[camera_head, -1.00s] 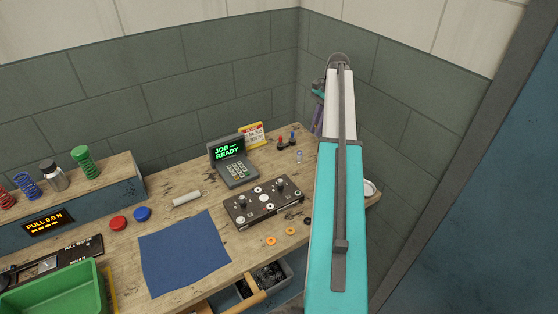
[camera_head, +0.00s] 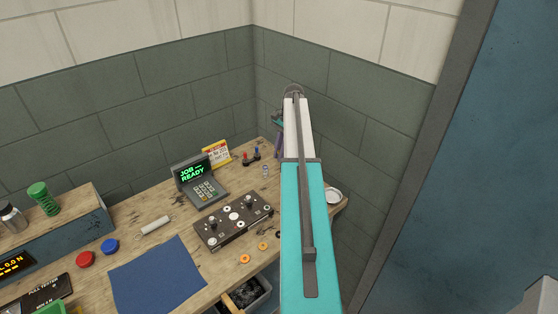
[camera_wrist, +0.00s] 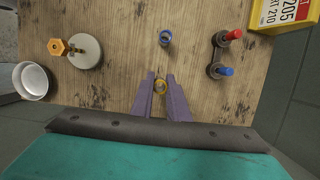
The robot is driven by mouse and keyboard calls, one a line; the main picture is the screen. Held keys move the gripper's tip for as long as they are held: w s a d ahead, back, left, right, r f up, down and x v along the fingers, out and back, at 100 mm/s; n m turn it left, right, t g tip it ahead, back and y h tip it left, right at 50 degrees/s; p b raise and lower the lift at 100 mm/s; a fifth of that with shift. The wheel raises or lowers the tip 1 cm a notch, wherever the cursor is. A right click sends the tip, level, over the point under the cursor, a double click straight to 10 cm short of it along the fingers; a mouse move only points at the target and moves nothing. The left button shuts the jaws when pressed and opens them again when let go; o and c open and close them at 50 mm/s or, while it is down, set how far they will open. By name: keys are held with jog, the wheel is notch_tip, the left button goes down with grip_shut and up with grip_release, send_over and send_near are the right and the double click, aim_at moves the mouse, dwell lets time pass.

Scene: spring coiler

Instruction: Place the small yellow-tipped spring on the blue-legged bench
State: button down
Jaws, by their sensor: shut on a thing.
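My gripper (camera_wrist: 161,84) shows purple fingers in the wrist view. It is shut on a small yellow-ended spring (camera_wrist: 160,88), seen end-on between the fingertips. In the head view my arm hides most of the gripper, and the held spring cannot be made out. The wooden bench top (camera_head: 140,211) lies below the gripper; it also fills the wrist view (camera_wrist: 120,90). No blue legs show, so I cannot tell whether this is the named bench.
Another small spring (camera_wrist: 166,38) stands on the wood ahead of the fingers. Red and blue knobbed posts (camera_wrist: 222,55), a white dish (camera_wrist: 33,81) and a grey disc (camera_wrist: 85,52) are near. A keypad terminal (camera_head: 202,186) and knobbed panel (camera_head: 233,221) stand left; walls close the corner.

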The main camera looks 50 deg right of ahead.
jog(key=shift+f+p, duration=0.55)
jog(key=shift+f, duration=1.15)
jog(key=shift+f, duration=0.15)
jog(key=c, duration=1.7)
grip_release()
jog(key=shift+b+v, duration=2.15)
jog(key=shift+v, duration=4.05)
jog(key=shift+w+a, duration=0.1)
